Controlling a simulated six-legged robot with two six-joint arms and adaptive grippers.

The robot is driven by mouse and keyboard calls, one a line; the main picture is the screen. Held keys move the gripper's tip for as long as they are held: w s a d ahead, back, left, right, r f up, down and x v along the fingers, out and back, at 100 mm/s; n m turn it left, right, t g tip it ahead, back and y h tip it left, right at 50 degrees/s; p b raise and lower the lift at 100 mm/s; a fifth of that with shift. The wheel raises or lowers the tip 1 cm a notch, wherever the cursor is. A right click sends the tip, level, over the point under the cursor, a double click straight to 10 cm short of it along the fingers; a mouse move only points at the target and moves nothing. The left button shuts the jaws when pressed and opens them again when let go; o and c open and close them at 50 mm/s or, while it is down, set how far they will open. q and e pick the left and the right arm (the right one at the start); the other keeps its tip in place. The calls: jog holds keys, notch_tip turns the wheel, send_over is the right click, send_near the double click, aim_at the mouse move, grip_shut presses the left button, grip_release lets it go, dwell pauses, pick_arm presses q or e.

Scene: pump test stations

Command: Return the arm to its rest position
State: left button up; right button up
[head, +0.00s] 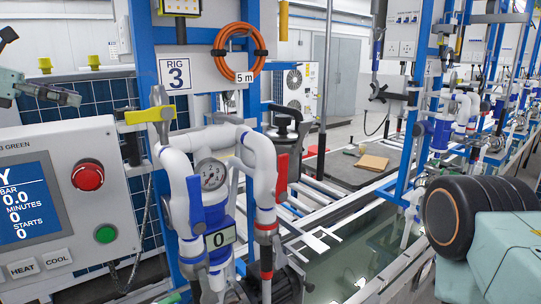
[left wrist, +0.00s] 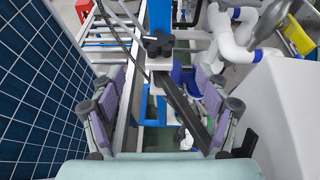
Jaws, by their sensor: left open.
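My left gripper (head: 42,90) shows at the far left of the head view, raised above and behind the grey control box, partly cut off by the picture edge. In the left wrist view its two padded fingers (left wrist: 160,95) stand wide apart, with nothing held between them. Beyond the fingers there are a black knob (left wrist: 158,45), a dark slanting bar and blue frame parts, seen past the open jaws. My right gripper is not in view; only parts of my own body show at the right of the head view.
The control box (head: 60,190) with its red button (head: 87,175) stands at left, near the blue panel (head: 105,100). White pipes with a gauge (head: 211,174) and an orange hose coil (head: 238,52) stand centrally. In the wrist view, a tiled panel (left wrist: 40,80) flanks the left finger.

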aim_at(121, 109)
pick_arm(q)
jog(key=x, duration=1)
jog(key=shift+w+d, duration=0.1)
jog(key=shift+d, duration=0.05)
jog(key=shift+r, duration=0.2)
jog(key=shift+n+t, duration=0.4)
jog(key=shift+y, duration=0.3)
